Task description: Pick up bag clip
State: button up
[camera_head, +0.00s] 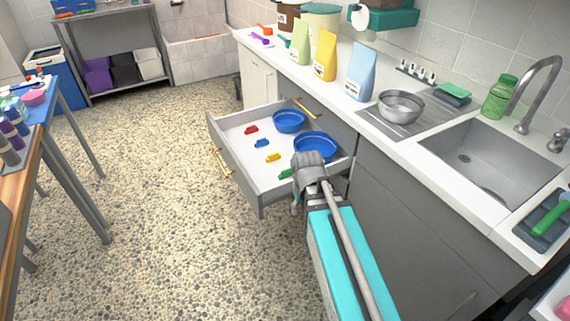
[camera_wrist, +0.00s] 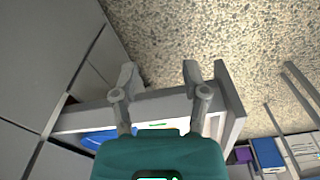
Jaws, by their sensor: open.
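Several small bag clips lie apart on the white floor of an open drawer (camera_head: 262,186): a red clip (camera_head: 251,129), a blue clip (camera_head: 262,143), a yellow clip (camera_head: 273,157) and a green clip (camera_head: 286,174). The green clip is nearest my gripper (camera_head: 299,200), which is at the drawer's near end and partly covers that area. In the wrist view my gripper (camera_wrist: 160,75) has its two fingers spread with nothing between them. The drawer wall (camera_wrist: 165,104) lies behind the fingers. Only slivers of colour show inside the drawer there, above my gripper's body.
Two blue bowls (camera_head: 289,121) (camera_head: 315,147) sit at the drawer's back. The counter above holds standing bags (camera_head: 325,55), a metal bowl (camera_head: 401,106) and a sink (camera_head: 465,160). A table (camera_head: 40,120) stands left. The pebbled floor (camera_head: 150,200) between is clear.

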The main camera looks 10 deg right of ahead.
jog(key=w+r+n+p, duration=0.2)
jog(key=w+r+p, duration=0.1)
jog(key=w+r, duration=0.15)
jog(key=n+p, duration=0.1)
jog(key=n, duration=1.6)
send_over(287, 171)
jog(key=shift+w+r+n+g, duration=0.35)
jog(key=shift+r+n, duration=0.1)
jog(key=shift+n, duration=0.35)
notch_tip(287, 171, down, 9)
jog(key=b, duration=0.8)
jog(key=shift+r, duration=0.2)
jog(key=shift+f, duration=0.1)
jog(key=shift+d+f+b, duration=0.15)
jog(key=shift+f+b, duration=2.35)
jog(key=shift+b, duration=0.25)
